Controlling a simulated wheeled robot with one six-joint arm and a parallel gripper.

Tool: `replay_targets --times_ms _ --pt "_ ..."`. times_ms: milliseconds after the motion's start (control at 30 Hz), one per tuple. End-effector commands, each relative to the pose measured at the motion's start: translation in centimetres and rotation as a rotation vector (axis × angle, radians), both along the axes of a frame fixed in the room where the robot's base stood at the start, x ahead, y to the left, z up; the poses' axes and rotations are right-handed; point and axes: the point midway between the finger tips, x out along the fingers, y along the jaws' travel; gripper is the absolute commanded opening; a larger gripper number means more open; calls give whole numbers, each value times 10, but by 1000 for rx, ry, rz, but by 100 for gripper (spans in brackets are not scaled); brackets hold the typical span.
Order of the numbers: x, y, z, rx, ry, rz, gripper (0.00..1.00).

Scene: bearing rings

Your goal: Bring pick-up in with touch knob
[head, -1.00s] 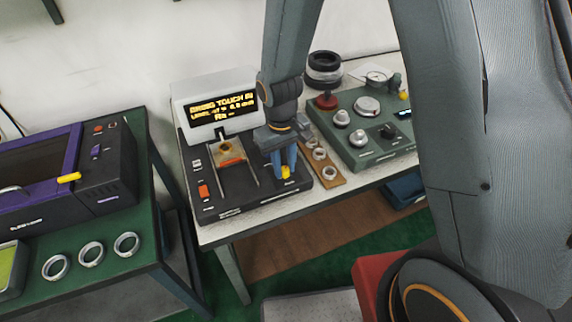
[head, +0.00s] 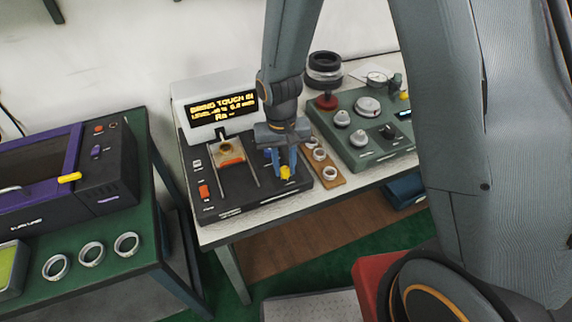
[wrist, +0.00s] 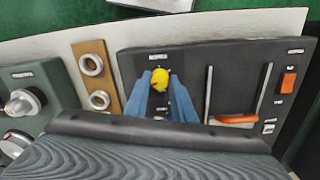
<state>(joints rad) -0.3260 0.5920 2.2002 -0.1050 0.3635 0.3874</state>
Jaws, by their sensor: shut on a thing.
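The yellow touch knob (head: 285,173) sits on the front right of a black instrument (head: 237,207). My gripper (head: 284,172) points down over it, with its blue fingers on the knob. In the wrist view the knob (wrist: 160,77) shows between the two fingertips (wrist: 160,80), and the fingers are shut on it. The pick-up and its orange-edged carriage (head: 231,157) stand between two rails left of my gripper; the carriage also shows in the wrist view (wrist: 236,119). The display (head: 221,107) reads "BRING TOUCH IN", a level line I can only partly read, and "Ra --".
A wooden strip (head: 327,166) with several rings lies right of the instrument. A green instrument (head: 362,135) with knobs stands beyond it. A purple-framed machine (head: 70,180) and three rings (head: 91,253) are on the green table at left. An orange switch (head: 204,191) is on the black instrument.

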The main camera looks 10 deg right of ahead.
Motion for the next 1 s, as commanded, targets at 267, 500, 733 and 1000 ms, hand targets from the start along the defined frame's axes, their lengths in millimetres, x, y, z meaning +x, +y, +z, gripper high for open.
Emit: replay_targets --times_ms 267,500,733,1000 --pt "4 1 2 3 -10 1 42" --pt "2 2 1 1 -5 3 42" --pt "2 3 13 1 -6 5 42" --pt "4 4 50 3 -9 3 42"
